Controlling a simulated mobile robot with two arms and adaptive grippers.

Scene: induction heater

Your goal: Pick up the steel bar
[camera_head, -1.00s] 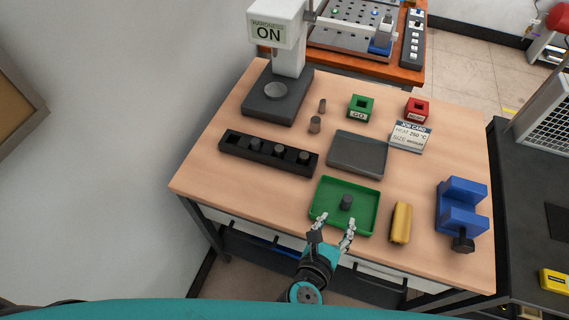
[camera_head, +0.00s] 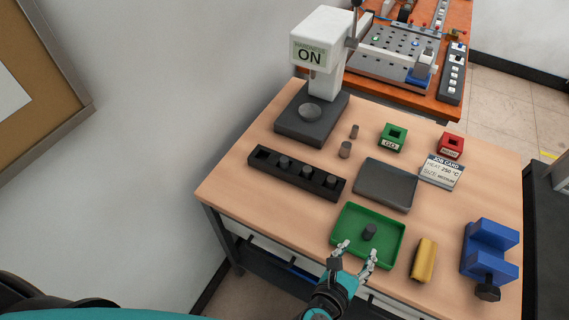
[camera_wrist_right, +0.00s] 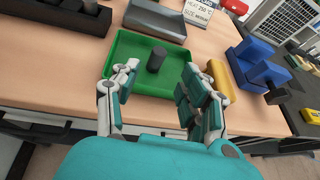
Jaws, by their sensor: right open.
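A short dark grey cylinder (camera_head: 369,231), which looks like a steel bar, stands upright in the green tray (camera_head: 392,248) near the table's front edge. It also shows in the right wrist view (camera_wrist_right: 156,60), with the tray (camera_wrist_right: 125,48) around it. My right gripper (camera_head: 356,250) is open and empty at the tray's front side. In the right wrist view its fingers (camera_wrist_right: 160,75) are spread on either side of the line to the cylinder, which is beyond the tips and apart from them. My left gripper is not in view.
A black rack (camera_head: 263,160) holds several grey cylinders. Two loose cylinders (camera_head: 345,150) stand behind the grey tray (camera_head: 386,185). A yellow block (camera_head: 424,260) and blue vise (camera_head: 489,250) are right of the green tray. A hardness tester (camera_head: 320,45) stands at the back left.

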